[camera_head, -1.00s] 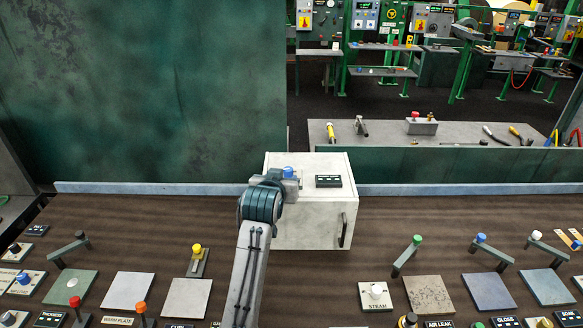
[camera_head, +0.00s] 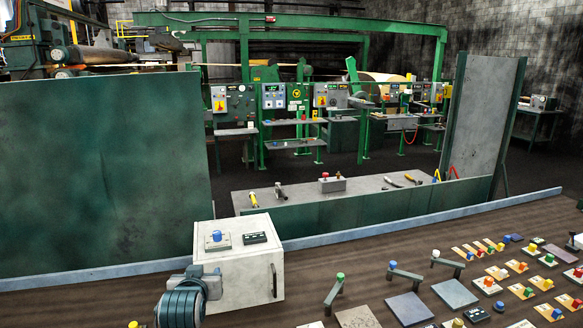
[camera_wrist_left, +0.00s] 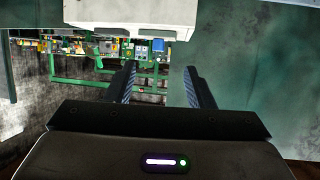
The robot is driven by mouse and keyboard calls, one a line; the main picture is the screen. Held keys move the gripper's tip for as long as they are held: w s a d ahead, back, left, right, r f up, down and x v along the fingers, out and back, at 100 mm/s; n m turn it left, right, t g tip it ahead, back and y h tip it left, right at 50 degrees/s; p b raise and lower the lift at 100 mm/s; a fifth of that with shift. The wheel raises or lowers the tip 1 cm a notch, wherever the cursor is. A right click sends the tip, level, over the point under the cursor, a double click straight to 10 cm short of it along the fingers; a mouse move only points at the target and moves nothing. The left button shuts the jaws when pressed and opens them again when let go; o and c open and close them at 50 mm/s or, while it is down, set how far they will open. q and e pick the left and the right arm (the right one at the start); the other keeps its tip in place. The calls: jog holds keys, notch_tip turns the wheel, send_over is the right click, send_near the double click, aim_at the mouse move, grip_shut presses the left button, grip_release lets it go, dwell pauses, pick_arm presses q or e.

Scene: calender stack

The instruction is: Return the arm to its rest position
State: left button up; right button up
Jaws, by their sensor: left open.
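My left gripper (camera_head: 207,277) is in the head view at the lower left, in front of the left part of the white box (camera_head: 262,268). It also shows in the left wrist view (camera_wrist_left: 162,86), its two dark fingers apart with nothing between them. The box's pale face (camera_wrist_left: 130,12) shows at the top of that view, beyond the fingertips. On the box top are a blue knob (camera_head: 216,236) on a plate and a small dark display (camera_head: 255,238). The gripper appears clear of the knob. My right gripper is in neither view.
Levers, including a green-tipped one (camera_head: 334,293), and flat plates (camera_head: 408,307) stand on the brown table right of the box. A green panel (camera_head: 100,170) rises behind at left. A low bench (camera_head: 320,205) with tools is beyond the table's blue back edge.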

pick_arm(q)
jog(key=s+a+f+g, duration=0.2)
jog(key=s+f, duration=0.6)
jog(key=s, duration=0.2)
jog(key=s+a+f+g, duration=0.2)
jog(key=s+f+g, duration=0.1)
jog(key=s+f, duration=0.55)
jog(key=s+a+f+m+g, duration=0.1)
jog(key=s+f+g, duration=0.1)
jog(key=s, duration=1)
jog(key=s+a+f+m+g, duration=0.1)
jog(key=s+f+g, duration=0.15)
jog(key=s, duration=0.85)
notch_tip(320, 180, down, 37)
jog(key=s+a+g+b, duration=0.2)
jog(key=a+b, duration=0.1)
jog(key=b, duration=0.3)
jog(key=s+f+b, duration=0.4)
jog(key=s+f, duration=1.3)
jog(key=f, duration=0.5)
jog(key=shift+s+a+g+h, duration=0.2)
jog(key=shift+a+g+h, duration=0.05)
jog(key=shift+g+h, duration=0.1)
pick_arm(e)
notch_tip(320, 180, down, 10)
